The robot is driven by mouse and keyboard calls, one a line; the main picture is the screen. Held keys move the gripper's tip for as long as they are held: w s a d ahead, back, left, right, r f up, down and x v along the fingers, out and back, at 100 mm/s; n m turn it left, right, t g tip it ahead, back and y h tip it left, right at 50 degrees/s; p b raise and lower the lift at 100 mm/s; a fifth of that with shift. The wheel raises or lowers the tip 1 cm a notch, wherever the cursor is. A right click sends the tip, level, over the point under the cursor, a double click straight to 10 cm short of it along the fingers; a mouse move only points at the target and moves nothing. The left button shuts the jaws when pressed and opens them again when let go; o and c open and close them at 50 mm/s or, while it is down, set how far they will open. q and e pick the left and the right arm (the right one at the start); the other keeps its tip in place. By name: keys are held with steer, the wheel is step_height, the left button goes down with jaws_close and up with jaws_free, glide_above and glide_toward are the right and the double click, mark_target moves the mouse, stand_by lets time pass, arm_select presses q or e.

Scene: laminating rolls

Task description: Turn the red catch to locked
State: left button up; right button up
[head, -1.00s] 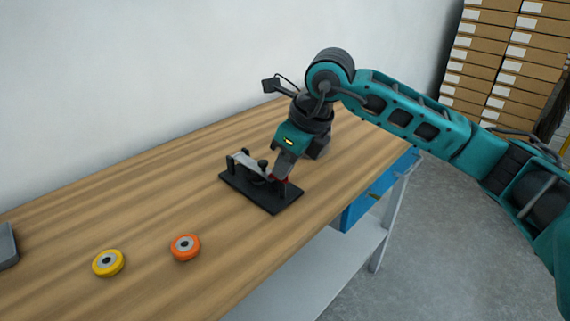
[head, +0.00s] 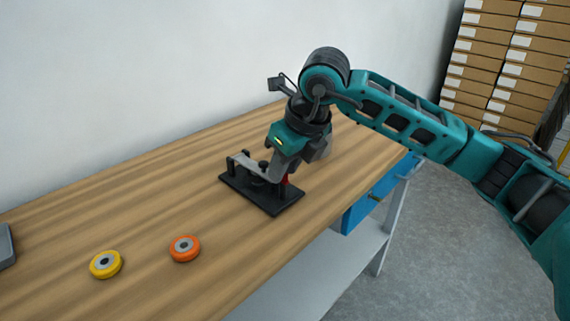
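A black fixture (head: 272,207) with upright posts and a grey bar stands on the wooden table. The red catch (head: 286,179) shows as a small red patch at the fixture's right end, mostly hidden behind my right gripper. My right gripper (head: 275,172) is low over the fixture, right at the catch, its fingers pointing down. I cannot tell whether its fingers are open or closed on the catch. My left gripper is not in view.
An orange roll (head: 184,249) and a yellow roll (head: 106,265) lie on the table (head: 150,205) at the front left. A grey tray (head: 6,246) shows at the left edge. Blue drawers (head: 358,213) sit under the table's right side. Stacked boxes (head: 495,70) stand at the back right.

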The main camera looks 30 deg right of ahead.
arm_select(q)
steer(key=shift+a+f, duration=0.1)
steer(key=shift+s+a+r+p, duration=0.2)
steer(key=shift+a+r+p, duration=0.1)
steer(key=shift+p, duration=0.4)
arm_select(e)
steer(key=v, duration=1.3)
steer(key=shift+f, duration=0.1)
